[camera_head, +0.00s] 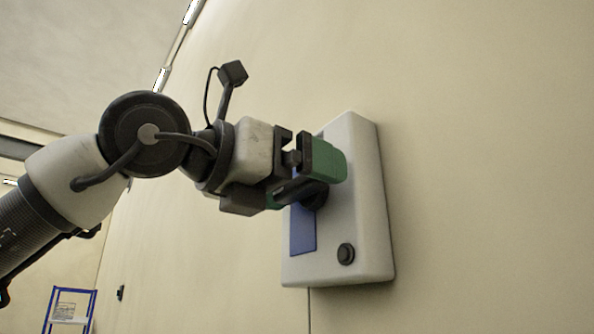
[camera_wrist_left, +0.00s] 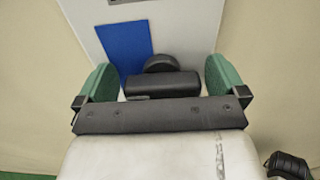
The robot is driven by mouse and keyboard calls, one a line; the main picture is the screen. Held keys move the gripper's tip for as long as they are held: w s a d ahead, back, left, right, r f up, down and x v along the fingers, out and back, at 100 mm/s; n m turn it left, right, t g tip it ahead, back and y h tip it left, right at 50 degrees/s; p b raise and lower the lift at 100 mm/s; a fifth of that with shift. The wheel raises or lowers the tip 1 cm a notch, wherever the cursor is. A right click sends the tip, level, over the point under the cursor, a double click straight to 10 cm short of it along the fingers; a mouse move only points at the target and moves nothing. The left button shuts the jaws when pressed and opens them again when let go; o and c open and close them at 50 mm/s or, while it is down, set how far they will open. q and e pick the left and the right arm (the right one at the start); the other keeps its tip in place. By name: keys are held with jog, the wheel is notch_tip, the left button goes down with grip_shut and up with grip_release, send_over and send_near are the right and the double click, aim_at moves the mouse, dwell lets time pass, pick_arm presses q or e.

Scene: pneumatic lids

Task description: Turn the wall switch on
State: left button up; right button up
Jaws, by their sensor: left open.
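The wall switch is a pale grey box (camera_head: 362,200) on the beige wall, with a blue panel (camera_head: 303,235), a dark round knob (camera_head: 318,196) and a small black button (camera_head: 346,254) below. My left gripper (camera_head: 308,180) is at the front of the box, its green fingers apart on either side of the knob. In the left wrist view the knob (camera_wrist_left: 162,82) shows between the open green fingers (camera_wrist_left: 160,85), beside the blue panel (camera_wrist_left: 124,50). The gripper partly hides the knob and panel in the head view. I cannot tell whether the fingers touch the knob. My right gripper is not in view.
The wall (camera_head: 480,150) around the box is bare and clear. A blue-framed stand (camera_head: 70,310) with a paper sign is at the lower left. A small black fixture (camera_head: 120,293) is on the wall at the lower left.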

pick_arm(q)
jog(key=c, duration=0.8)
jog(key=shift+s+m, duration=0.1)
jog(key=shift+m, duration=0.3)
jog(key=m, duration=0.4)
jog(key=shift+s+d, duration=0.1)
jog(key=shift+d, duration=0.05)
jog(key=m, duration=0.4)
jog(key=shift+s+f+p, duration=0.1)
jog(key=shift+p, duration=0.25)
jog(key=m, duration=0.2)
jog(key=m+p, duration=0.1)
jog(key=m, duration=0.2)
jog(key=shift+s+d+f, duration=0.1)
jog(key=shift+f, duration=0.05)
jog(key=shift+f+m+p, duration=0.2)
jog(key=shift+m+p, duration=0.25)
jog(key=shift+m, duration=1.55)
